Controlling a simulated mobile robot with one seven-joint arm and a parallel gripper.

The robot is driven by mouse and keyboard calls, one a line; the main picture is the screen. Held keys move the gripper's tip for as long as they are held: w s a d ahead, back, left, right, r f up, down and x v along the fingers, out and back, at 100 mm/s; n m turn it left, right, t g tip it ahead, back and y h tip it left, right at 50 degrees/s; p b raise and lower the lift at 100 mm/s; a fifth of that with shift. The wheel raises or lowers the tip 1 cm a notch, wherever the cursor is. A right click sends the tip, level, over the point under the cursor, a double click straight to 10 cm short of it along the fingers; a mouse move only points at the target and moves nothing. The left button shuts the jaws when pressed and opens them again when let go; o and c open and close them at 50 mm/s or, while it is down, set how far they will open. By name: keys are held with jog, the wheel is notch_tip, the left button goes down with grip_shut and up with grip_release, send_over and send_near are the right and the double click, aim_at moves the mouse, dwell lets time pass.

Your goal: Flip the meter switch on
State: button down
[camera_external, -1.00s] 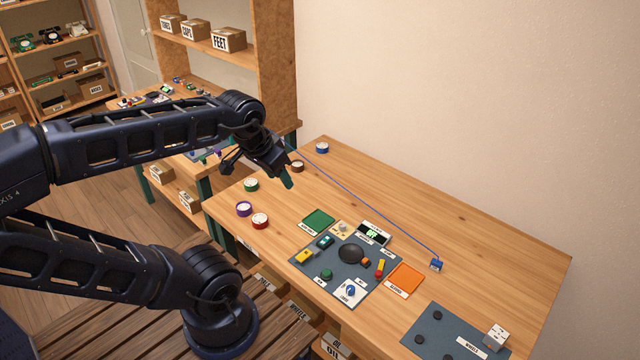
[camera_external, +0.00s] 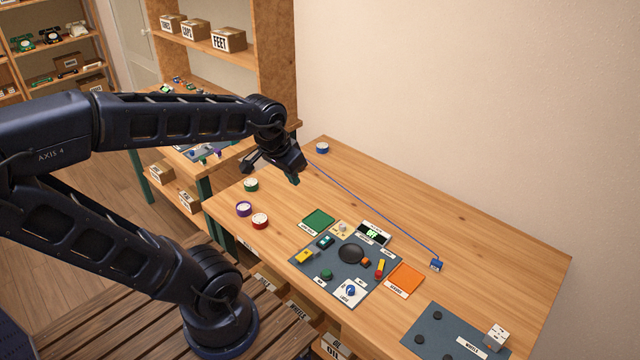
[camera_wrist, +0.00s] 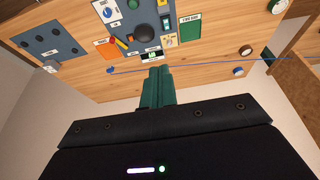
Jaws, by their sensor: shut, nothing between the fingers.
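The meter (camera_external: 373,233) is a small dark unit with a lit green display that seems to read OFF, at the back edge of the grey panel (camera_external: 327,264). It also shows in the wrist view (camera_wrist: 151,55), just beyond my fingertips in the picture. I cannot make out its switch clearly. My gripper (camera_external: 295,179) is shut and empty, above the far left part of the table and well apart from the meter. Its green fingers (camera_wrist: 156,72) show pressed together in the wrist view.
A small pale panel with a knob (camera_external: 342,228) sits left of the meter. Green (camera_external: 318,220) and orange (camera_external: 405,279) pads flank the grey panel. Several tape rolls stand at the left.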

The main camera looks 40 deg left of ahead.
jog(key=w+f+g, duration=0.1)
jog(key=w+f, duration=0.7)
jog(key=g, duration=0.1)
send_over(328, 238)
jog(key=s, duration=0.3)
notch_tip(328, 238, down, 12)
jog(key=shift+s+r, duration=0.15)
jog(key=shift+s, duration=0.05)
jog(key=shift+w+f, duration=0.45)
jog(key=shift+f, duration=1.85)
jog(key=shift+w+f, duration=0.45)
jog(key=shift+f, duration=1.8)
jog(key=shift+w+f, duration=0.45)
jog(key=shift+f, duration=1.85)
jog(key=shift+f, duration=0.1)
